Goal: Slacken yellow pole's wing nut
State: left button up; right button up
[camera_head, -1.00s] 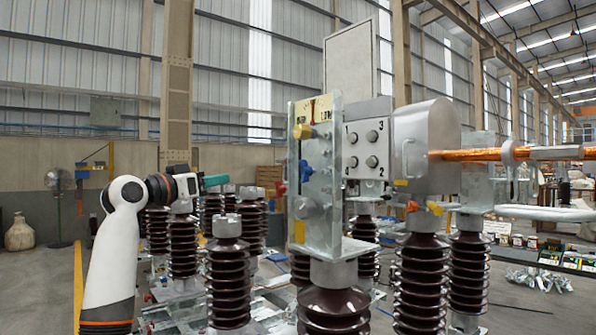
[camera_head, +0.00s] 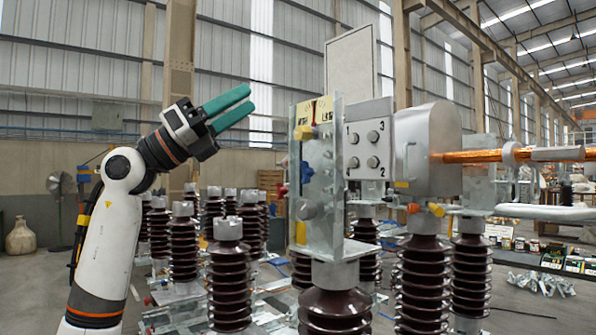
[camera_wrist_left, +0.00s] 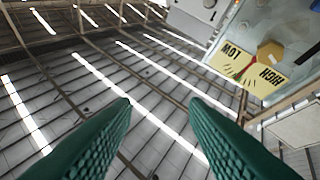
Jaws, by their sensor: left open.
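My left gripper (camera_head: 250,98) is raised at the left of the panel, its two green fingers apart and empty, pointing up and right. Its fingers frame only roof in the left wrist view (camera_wrist_left: 160,102). A yellow knob (camera_head: 303,132) is on the upper left edge of the upright metal panel (camera_head: 323,205). It also shows in the left wrist view (camera_wrist_left: 269,52), beside a yellow LOW/HIGH plate (camera_wrist_left: 238,62). An orange-yellow winged piece (camera_head: 436,210) sits under the grey housing (camera_head: 428,150). I cannot tell which piece is the wing nut. The gripper touches neither.
A blue knob (camera_head: 307,172) is lower on the panel. Several brown ribbed insulators (camera_head: 229,275) stand below and left of it. A copper bar (camera_head: 485,156) runs right from the housing. The air between gripper and panel is free.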

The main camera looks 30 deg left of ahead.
aim_at(301, 169)
pick_arm(q)
jog(key=w+a+f+n+y, duration=0.35)
jog(key=w+f+y, duration=0.35)
jog(key=f+y, duration=0.4)
jog(key=shift+y, duration=0.4)
jog(key=p+x, duration=0.1)
jog(key=x, duration=0.2)
jog(key=r+p+x, duration=0.1)
jog(key=x, duration=0.2)
jog(key=p+x, duration=0.1)
jog(key=x, duration=0.3)
jog(key=shift+d+r+p, duration=0.25)
jog(key=shift+r+p, duration=0.1)
jog(key=shift+w+d+f, duration=0.1)
jog(key=shift+w+d, duration=0.2)
jog(key=shift+w, duration=0.35)
grip_shut()
